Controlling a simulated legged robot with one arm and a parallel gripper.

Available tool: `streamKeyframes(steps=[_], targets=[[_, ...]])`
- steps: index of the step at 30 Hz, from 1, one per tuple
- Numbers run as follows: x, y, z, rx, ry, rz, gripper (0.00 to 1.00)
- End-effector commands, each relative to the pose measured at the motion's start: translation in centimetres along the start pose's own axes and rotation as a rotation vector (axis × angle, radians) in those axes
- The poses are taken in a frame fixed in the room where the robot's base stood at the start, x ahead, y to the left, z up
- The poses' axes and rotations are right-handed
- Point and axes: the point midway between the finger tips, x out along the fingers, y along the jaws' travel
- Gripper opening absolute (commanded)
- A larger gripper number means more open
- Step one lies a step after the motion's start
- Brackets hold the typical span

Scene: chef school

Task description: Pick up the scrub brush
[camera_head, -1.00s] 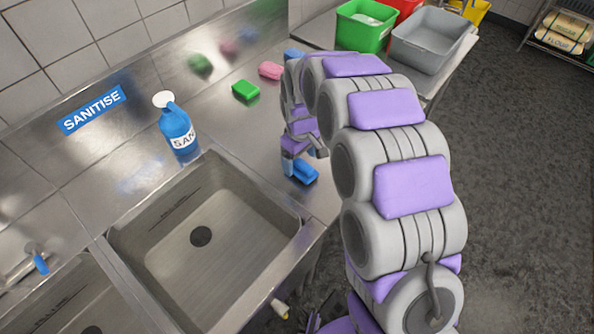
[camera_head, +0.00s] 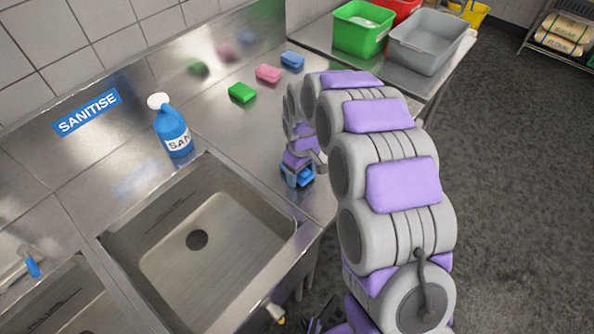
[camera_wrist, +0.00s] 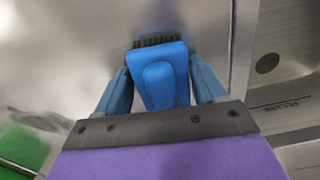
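The scrub brush is blue with dark bristles. In the wrist view the brush (camera_wrist: 165,80) lies between my gripper's two blue fingers, its bristles showing at the far end. My gripper (camera_wrist: 162,78) is open around it, one finger on each side; whether the fingertips touch its sides is hard to tell. In the head view my gripper (camera_head: 297,180) is down at the steel counter to the right of the sink, and the brush (camera_head: 306,175) is mostly hidden by it.
A sink (camera_head: 205,235) is just left of my gripper. A blue sanitiser bottle (camera_head: 172,130) stands behind it. Green (camera_head: 242,92), pink (camera_head: 268,73) and blue (camera_head: 292,60) sponges lie farther back. Green (camera_head: 362,32) and grey (camera_head: 425,42) tubs stand on the back-right table.

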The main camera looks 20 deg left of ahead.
Motion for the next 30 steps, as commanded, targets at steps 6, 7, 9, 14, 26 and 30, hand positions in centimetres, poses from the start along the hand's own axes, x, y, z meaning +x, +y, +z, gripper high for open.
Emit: streamKeyframes(steps=[6, 7, 9, 14, 26, 30], targets=[[0.1, -0.2, -0.4, 0.0, -0.003, 0.002, 0.48], [0.1, -0.2, -0.4, 0.0, -0.003, 0.002, 0.45], [0.1, -0.2, -0.4, 0.0, -0.003, 0.002, 0.39], [0.2, -0.2, -0.4, 0.0, -0.004, 0.002, 0.31], [-1.2, -0.1, -0.2, 0.0, -0.003, 0.001, 0.31], [-2.9, -0.1, -0.2, 0.0, -0.002, 0.002, 0.31]])
